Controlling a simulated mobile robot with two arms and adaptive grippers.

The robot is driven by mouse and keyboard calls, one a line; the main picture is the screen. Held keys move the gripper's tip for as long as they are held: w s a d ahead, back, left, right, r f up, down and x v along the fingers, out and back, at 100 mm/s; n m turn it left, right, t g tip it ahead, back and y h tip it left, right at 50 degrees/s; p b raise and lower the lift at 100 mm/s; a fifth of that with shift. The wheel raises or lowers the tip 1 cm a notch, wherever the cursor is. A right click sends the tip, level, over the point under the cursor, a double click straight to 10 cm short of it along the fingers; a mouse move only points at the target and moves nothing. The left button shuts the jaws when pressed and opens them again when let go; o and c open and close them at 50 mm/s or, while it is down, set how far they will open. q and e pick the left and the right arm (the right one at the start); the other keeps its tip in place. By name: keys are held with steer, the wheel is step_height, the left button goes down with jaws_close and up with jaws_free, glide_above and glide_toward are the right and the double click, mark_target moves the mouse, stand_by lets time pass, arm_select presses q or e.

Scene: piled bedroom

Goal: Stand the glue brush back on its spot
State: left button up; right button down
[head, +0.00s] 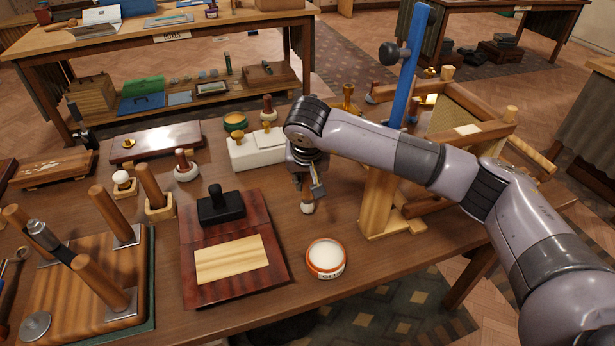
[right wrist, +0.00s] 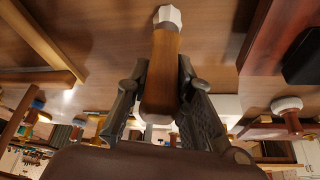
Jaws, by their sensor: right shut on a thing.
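My right gripper (head: 308,186) points down over the workbench, shut on the glue brush. In the right wrist view the brush's brown wooden handle (right wrist: 162,70) sits between the two dark fingers (right wrist: 160,100), with its pale faceted tip (right wrist: 168,16) beyond them. In the head view the pale tip (head: 307,208) shows below the gripper, pointing down; I cannot tell whether it touches the bench. The rest of the brush is mostly hidden by the gripper. An orange-rimmed glue pot (head: 326,258) with white contents stands nearer the front. My left gripper is not in view.
A dark red board (head: 273,265) with a black-handled block (head: 220,205) lies left of the pot. A wooden frame press (head: 380,200) stands close on the right, under my arm. A white box (head: 255,150) and a round-based wooden-handled tool (head: 185,168) are behind. Bare bench surrounds the brush tip.

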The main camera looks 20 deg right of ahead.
steer(key=shift+f+b, duration=0.65)
steer(key=shift+f, duration=0.2)
steer(key=c, duration=1.3)
jaws_free()
steer(key=shift+r, duration=0.15)
steer(key=shift+s+r+p, duration=0.25)
steer(key=shift+r+p, duration=0.25)
steer(key=shift+r, duration=0.15)
steer(key=shift+p+v, duration=1.6)
steer(key=shift+v, duration=1.65)
